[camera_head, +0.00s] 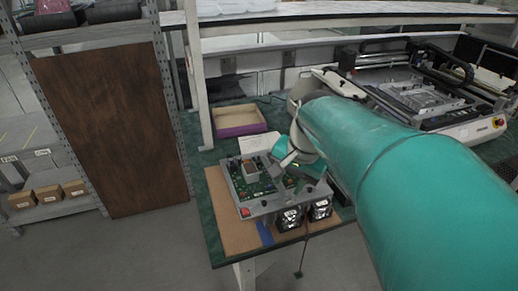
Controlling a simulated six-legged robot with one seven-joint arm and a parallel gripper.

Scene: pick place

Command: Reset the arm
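My arm reaches in from the lower right, a large teal link crossing the right half of the head camera view. Its far end bends down over the workbench to my gripper (293,160), which is small and partly hidden by the arm. I cannot tell whether its fingers are open or shut. It is just right of a grey board (250,212) with a green circuit and several parts on it. Whether it touches the board is unclear.
The board lies on a brown mat (225,230) at the bench's front left corner. Behind are a cardboard tray with a purple front (238,121) and a white machine (425,95). A brown panel (110,130) and shelf with boxes (48,193) stand left. Floor in front is clear.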

